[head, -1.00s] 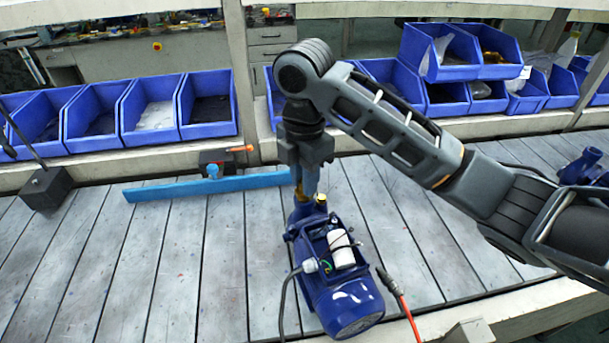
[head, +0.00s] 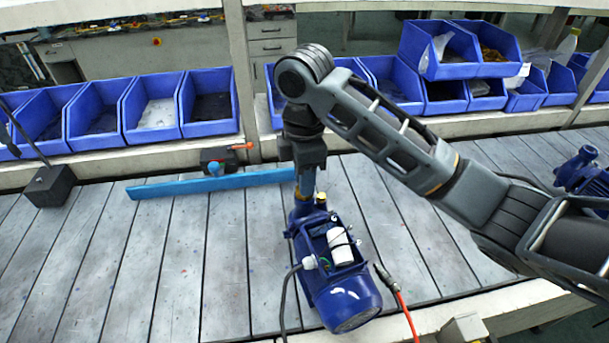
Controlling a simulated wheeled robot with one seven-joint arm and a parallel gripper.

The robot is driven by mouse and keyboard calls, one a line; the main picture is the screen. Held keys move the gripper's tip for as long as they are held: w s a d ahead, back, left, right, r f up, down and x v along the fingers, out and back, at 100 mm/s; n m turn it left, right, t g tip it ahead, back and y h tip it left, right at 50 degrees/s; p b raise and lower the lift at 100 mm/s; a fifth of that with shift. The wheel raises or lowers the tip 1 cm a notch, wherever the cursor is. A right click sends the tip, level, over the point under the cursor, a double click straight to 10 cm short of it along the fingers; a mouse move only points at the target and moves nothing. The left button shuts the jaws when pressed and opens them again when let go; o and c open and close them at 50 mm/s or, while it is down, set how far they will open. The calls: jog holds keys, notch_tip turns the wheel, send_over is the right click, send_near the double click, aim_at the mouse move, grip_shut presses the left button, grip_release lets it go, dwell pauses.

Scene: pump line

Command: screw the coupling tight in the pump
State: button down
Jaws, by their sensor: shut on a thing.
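The blue pump (head: 338,268) lies on the slatted bench, its rounded motor end towards me and its narrower end away. A white cylinder and wires show on its top. My gripper (head: 306,188) points straight down over the far end of the pump and is shut on the coupling. The fingers and wrist hide most of the coupling; only a small brass-coloured bit (head: 298,192) shows at the fingertips. I cannot tell how deep it sits in the pump. A yellow-capped fitting (head: 321,197) stands just right of the fingers.
A blue bar (head: 210,184) lies left of my gripper, close to it. A black block (head: 50,187) stands far left. Blue bins (head: 153,110) line the back. A red-ended cable (head: 408,315) lies right of the pump. Another blue pump part (head: 582,170) is far right.

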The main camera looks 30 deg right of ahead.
jog(key=shift+f+m, duration=0.1)
jog(key=shift+m, duration=0.9)
jog(key=shift+m, duration=0.3)
jog(key=c, duration=1)
grip_release()
jog(key=shift+c, duration=0.2)
jog(key=shift+n+b, duration=0.35)
jog(key=shift+n, duration=1.15)
